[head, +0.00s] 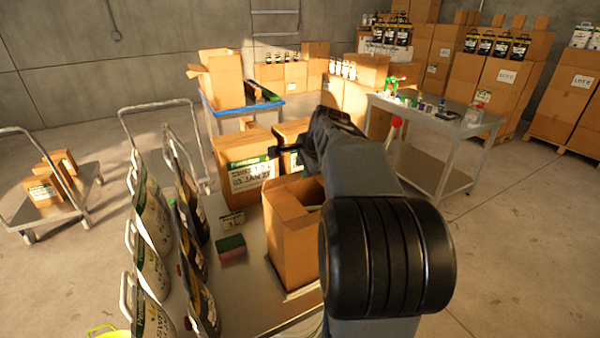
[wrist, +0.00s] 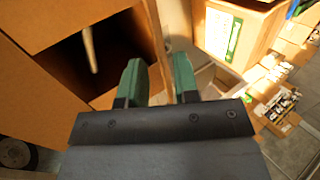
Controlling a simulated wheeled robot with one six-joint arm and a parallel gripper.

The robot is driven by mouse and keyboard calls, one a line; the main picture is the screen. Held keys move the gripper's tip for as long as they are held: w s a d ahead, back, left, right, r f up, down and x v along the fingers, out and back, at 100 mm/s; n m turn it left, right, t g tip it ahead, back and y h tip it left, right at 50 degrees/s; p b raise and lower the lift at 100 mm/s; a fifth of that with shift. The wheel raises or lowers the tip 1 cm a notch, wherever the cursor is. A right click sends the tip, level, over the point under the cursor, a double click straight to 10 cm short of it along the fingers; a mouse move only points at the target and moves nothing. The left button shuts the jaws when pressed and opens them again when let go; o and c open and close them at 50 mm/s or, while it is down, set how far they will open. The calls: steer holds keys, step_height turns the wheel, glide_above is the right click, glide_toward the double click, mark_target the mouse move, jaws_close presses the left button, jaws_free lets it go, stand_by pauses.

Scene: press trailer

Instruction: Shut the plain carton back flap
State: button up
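The plain carton (head: 290,240) stands on the metal table. Its top is open, and my arm covers its right side in the head view. In the wrist view its open inside (wrist: 108,58) is dark, with a pale rod-like shape across it. My gripper (wrist: 158,82) is at the carton's edge with its two green fingers apart. A thin upright cardboard edge (wrist: 158,40), likely the back flap, runs between the fingers, closer to the right one. I cannot tell whether either finger touches it. In the head view my gripper (head: 273,152) is above the carton's far side, its fingertips small and dark.
A labelled carton (head: 240,170) stands just behind the plain carton. A sponge (head: 231,248) and several upright bags (head: 152,255) are to the left on the table. A metal side table (head: 435,115) with small items is at the right. Trolleys and stacked cartons stand farther back.

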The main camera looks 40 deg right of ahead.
steer(key=shift+p+x, duration=0.3)
steer(key=shift+x, duration=2.15)
steer(key=shift+c, duration=0.4)
jaws_close()
